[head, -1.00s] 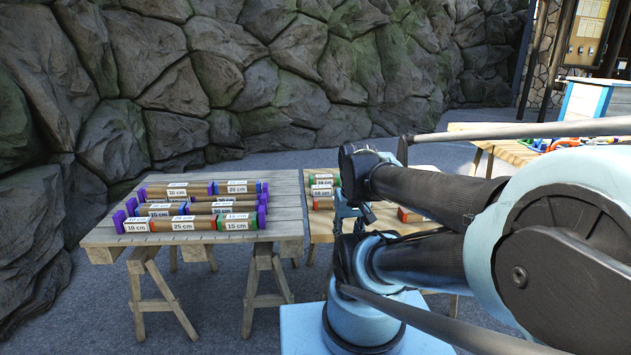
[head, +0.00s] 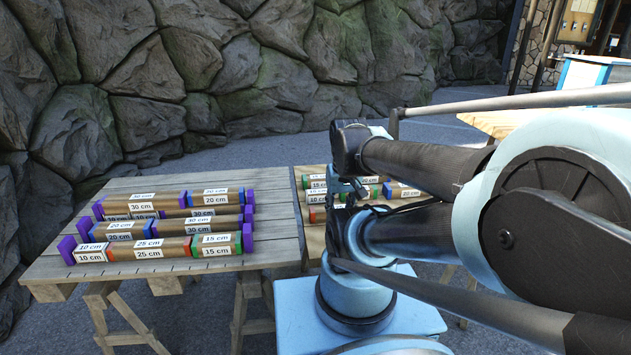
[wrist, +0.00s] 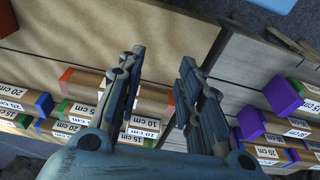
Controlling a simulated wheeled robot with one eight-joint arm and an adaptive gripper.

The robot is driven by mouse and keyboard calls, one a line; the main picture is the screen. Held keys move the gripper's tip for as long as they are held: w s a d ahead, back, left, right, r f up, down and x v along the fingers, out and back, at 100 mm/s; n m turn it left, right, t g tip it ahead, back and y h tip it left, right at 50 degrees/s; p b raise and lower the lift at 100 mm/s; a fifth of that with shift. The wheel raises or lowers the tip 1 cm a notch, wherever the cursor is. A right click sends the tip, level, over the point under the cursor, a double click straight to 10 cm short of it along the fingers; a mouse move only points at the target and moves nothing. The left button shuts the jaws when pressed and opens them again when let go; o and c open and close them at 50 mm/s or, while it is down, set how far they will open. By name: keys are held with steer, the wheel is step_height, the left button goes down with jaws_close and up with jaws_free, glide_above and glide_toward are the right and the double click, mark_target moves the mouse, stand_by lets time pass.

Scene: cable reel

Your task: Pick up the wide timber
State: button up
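Several labelled timbers with coloured ends lie in rows on two tables. I cannot tell which one is the wide timber. On the left table, the front row (head: 165,249) reads 10, 25 and 15 cm, with purple end blocks. More timbers (head: 398,189) lie on the second table, partly hidden by my arm. My gripper (wrist: 162,58) is open and empty in the wrist view, its fingers well apart. It is above the second table; a timber with a red end (wrist: 83,79) lies under and left of the fingers. In the head view my gripper (head: 350,188) is partly hidden.
The left table (head: 75,266) is grey planks on trestles. The second table (wrist: 120,30) has a bare wooden stretch in the wrist view. A narrow gap separates the tables. A rock wall (head: 200,80) stands behind. A blue-and-white box (head: 585,75) is at far right.

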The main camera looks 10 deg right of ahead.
steer(key=shift+o, duration=0.3)
steer(key=shift+w+d, duration=0.1)
steer(key=shift+d, duration=0.3)
steer(key=o, duration=0.9)
steer(key=shift+s+r, duration=0.35)
steer(key=shift+r, duration=0.15)
steer(key=shift+c, duration=0.2)
steer(key=shift+o, duration=0.2)
steer(key=w+r+m, duration=0.4)
steer(key=w+r, duration=0.2)
steer(key=w, duration=0.1)
steer(key=shift+w+a, duration=0.2)
steer(key=shift+w, duration=0.1)
steer(key=w+r+m+g, duration=0.1)
steer(key=w+r+m, duration=0.35)
steer(key=w, duration=0.65)
steer(key=m+g+y, duration=0.1)
steer(key=m, duration=0.9)
glide_above(320, 176)
steer(key=d, duration=0.1)
step_height(320, 176, down, 4)
steer(key=f, duration=0.8)
steer(key=a+f, duration=0.1)
steer(key=f, duration=0.3)
steer(key=shift+w+f, duration=0.1)
steer(key=shift+w, duration=0.15)
steer(key=shift+s+f, duration=0.2)
steer(key=shift+f, duration=0.8)
steer(key=shift+s+f, duration=0.15)
steer(key=shift+f, duration=1.55)
